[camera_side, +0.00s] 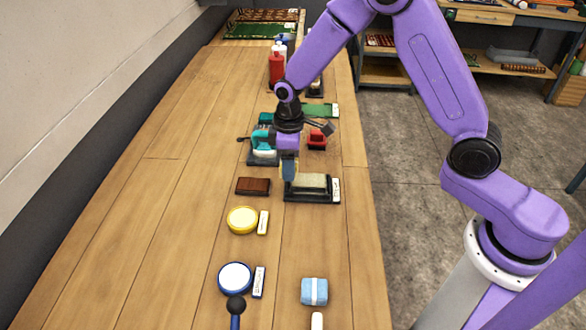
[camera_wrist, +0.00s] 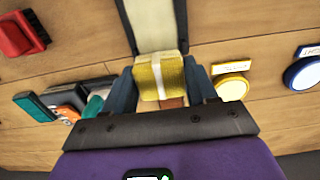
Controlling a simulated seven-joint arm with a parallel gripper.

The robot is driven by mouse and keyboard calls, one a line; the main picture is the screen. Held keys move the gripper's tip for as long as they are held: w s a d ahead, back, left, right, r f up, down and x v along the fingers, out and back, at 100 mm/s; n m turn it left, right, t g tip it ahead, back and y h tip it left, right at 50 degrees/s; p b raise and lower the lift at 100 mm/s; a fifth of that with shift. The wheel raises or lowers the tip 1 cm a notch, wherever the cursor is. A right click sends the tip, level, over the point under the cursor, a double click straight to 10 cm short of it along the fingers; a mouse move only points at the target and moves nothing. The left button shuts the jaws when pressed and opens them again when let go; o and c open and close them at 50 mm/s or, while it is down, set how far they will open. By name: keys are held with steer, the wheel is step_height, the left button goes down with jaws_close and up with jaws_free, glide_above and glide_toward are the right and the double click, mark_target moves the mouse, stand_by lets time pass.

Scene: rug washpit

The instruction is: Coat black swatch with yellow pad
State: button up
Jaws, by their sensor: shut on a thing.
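My gripper (camera_side: 289,172) points down and is shut on the yellow pad, which has a pale band across it and shows between the fingers in the wrist view (camera_wrist: 160,76). The fingers largely hide the pad in the side view. Just right of the fingers is a swatch with a beige top (camera_side: 312,181) on a black base (camera_side: 312,198), with a white label at its right end. It also shows in the wrist view (camera_wrist: 152,22), beyond the pad. I cannot tell whether the pad touches it. A yellow dish (camera_side: 242,220) with a label sits nearer the camera.
A dark brown block (camera_side: 253,186) lies left of the gripper. Behind are a teal tool (camera_side: 263,145), a red block (camera_side: 317,139), a green swatch (camera_side: 320,110) and a red bottle (camera_side: 276,66). A blue-rimmed dish (camera_side: 235,278) and light-blue pad (camera_side: 314,291) stand in front. The table's left side is clear.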

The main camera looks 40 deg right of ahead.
steer(key=shift+r, duration=2.75)
